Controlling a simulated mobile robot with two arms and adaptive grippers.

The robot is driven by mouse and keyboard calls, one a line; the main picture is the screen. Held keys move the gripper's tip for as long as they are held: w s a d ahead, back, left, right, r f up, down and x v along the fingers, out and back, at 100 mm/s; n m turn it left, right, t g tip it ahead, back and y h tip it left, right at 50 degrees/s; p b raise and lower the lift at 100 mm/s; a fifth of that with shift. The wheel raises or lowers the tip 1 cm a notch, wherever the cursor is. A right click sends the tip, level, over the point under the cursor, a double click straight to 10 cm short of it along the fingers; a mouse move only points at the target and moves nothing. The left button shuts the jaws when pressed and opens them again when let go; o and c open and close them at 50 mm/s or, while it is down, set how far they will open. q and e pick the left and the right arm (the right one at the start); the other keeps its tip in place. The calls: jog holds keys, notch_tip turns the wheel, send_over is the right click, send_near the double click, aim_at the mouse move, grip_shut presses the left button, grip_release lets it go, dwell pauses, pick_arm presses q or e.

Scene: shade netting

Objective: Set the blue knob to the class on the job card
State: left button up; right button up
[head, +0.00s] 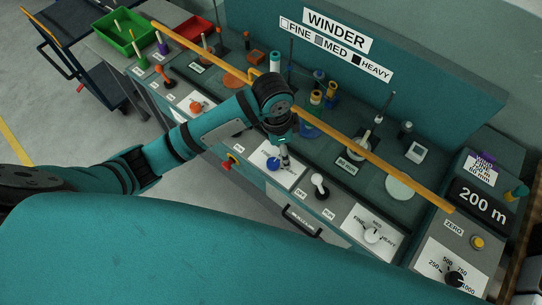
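My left gripper (285,163) comes in from the left and points down over the white plate, close beside a blue ball-topped control (273,163). I cannot tell whether they touch, or whether the fingers are open or shut. A white knob (372,235) sits on a white dial plate marked FINE, MED and HEAVY. A white card (481,172) with a purple clip stands at the right; its small print is hard to read. My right gripper is not in view.
A yellow bar (360,150) runs diagonally over the bench. A black knob (455,280) sits on a numbered dial below a "200 m" display (484,203). A white-knobbed lever (318,182) stands right of the gripper. Green (122,33) and red (192,30) bins stand at the far left.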

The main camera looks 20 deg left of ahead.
aim_at(273, 162)
pick_arm(q)
jog(key=w+a+r+m+y, duration=0.1)
jog(key=w+a+r, duration=0.2)
jog(key=shift+g, duration=0.3)
notch_tip(273, 162, down, 17)
jog(key=shift+s+a+r+p, duration=0.1)
jog(key=shift+s+p, duration=0.05)
jog(key=shift+p, duration=1.1)
jog(key=shift+f, duration=0.4)
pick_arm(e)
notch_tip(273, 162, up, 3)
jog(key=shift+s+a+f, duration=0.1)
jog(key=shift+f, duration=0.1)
pick_arm(q)
jog(key=shift+c, duration=0.2)
jog(key=c, duration=1.1)
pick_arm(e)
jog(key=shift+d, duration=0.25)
